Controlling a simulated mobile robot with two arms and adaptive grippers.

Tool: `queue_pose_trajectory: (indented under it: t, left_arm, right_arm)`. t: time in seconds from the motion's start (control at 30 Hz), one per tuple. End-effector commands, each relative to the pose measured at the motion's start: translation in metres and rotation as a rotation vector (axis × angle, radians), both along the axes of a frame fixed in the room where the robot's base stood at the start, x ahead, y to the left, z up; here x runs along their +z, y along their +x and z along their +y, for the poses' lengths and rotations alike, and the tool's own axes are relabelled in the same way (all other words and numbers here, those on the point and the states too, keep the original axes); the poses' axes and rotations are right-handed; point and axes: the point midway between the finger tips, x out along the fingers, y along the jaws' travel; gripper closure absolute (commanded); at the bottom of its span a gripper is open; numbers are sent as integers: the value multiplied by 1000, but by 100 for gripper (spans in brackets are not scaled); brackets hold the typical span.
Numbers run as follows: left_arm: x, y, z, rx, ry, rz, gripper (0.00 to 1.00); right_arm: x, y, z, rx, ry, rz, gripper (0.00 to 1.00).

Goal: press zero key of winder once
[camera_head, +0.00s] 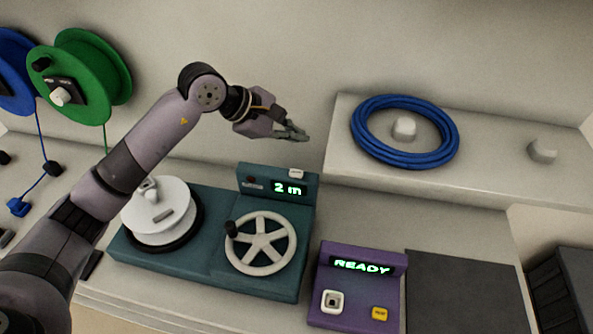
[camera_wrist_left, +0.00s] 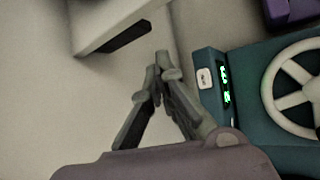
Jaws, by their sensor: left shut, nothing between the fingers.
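The teal winder (camera_head: 190,262) stands on the counter, with a white reel on its left and a spoked handwheel (camera_head: 261,243) on its right. Its raised panel has a green display (camera_head: 289,189) reading "2 m". A small white key (camera_head: 296,174) sits on top of the panel. In the left wrist view the white key (camera_wrist_left: 206,78) is right of the fingertips, beside the display. My left gripper (camera_head: 303,136) is shut and empty, above and behind the panel, apart from the key. It also shows in the left wrist view (camera_wrist_left: 160,60). My right gripper is not in view.
A raised pale shelf (camera_head: 480,186) at the right holds a blue cable coil (camera_head: 405,165) around a peg. A purple box (camera_head: 330,282) reading "READY" stands right of the winder. Green (camera_head: 115,75) and blue spools are at the left. A dark mat (camera_head: 465,290) lies at the right.

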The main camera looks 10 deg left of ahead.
Motion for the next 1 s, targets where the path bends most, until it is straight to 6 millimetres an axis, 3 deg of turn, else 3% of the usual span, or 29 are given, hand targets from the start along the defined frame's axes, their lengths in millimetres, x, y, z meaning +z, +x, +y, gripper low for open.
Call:
queue_pose_trajectory:
  t: [0.17, 0.43, 0.6, 0.7, 1.0]
  left_arm:
    - [-9, 0, -1, -1, -2, 1, 100]
    - [-42, -1, -1, 0, -3, 3, 100]
    - [-67, -1, -1, -1, -3, 2, 100]
    - [-81, 0, -1, -1, -1, -1, 100]
    - [-88, 0, -1, -1, -2, -1, 100]
  right_arm:
    - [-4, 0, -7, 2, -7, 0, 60]
    - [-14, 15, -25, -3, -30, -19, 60]
    - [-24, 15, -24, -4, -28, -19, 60]
    - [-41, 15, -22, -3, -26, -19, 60]
    - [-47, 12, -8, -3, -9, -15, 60]
